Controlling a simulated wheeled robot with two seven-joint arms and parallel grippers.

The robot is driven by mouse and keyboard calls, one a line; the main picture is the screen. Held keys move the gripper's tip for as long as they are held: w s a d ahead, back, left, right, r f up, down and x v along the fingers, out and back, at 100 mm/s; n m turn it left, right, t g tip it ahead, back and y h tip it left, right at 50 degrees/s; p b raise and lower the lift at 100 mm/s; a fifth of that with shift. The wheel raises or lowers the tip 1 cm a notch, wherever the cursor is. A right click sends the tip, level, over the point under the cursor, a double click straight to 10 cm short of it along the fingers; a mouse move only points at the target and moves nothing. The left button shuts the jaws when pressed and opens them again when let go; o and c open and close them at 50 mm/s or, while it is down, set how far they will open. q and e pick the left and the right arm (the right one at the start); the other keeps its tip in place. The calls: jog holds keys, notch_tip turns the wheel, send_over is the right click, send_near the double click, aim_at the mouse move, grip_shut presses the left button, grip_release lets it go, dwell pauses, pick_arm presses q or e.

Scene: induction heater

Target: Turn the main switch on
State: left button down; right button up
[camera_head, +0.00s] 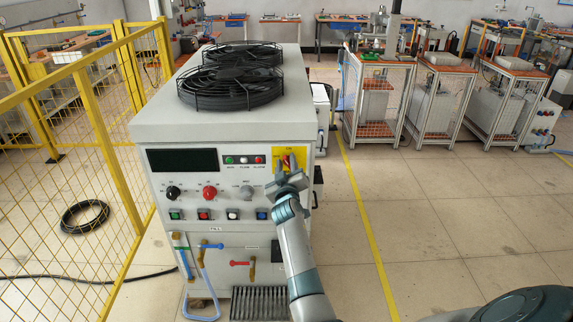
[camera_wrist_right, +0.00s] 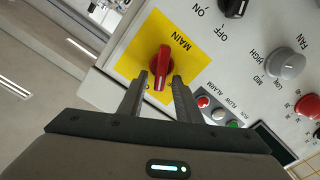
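The main switch is a red rotary knob (camera_wrist_right: 161,66) on a yellow plate lettered MAIN, seen in the right wrist view. In the head view the yellow plate (camera_head: 298,151) is at the upper right of the heater's front panel, and my gripper partly hides the knob. My right gripper (camera_wrist_right: 160,77) is open, with one finger on each side of the knob's handle. A narrow gap shows beside the handle; I cannot tell whether either finger touches it. The right gripper (camera_head: 286,178) also shows in the head view. My left gripper is not in view.
The heater cabinet (camera_head: 160,118) carries black fans (camera_head: 232,87) on top. A grey knob (camera_wrist_right: 286,63) and a lamp strip (camera_wrist_right: 216,111) lie near the switch. A yellow mesh fence (camera_head: 70,150) stands on the left.

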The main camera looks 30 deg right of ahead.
jog(key=shift+s+a, duration=0.1)
jog(key=b+v, duration=0.3)
jog(key=v, duration=1.4)
jog(key=shift+s+b, duration=0.15)
jog(key=shift+b, duration=0.15)
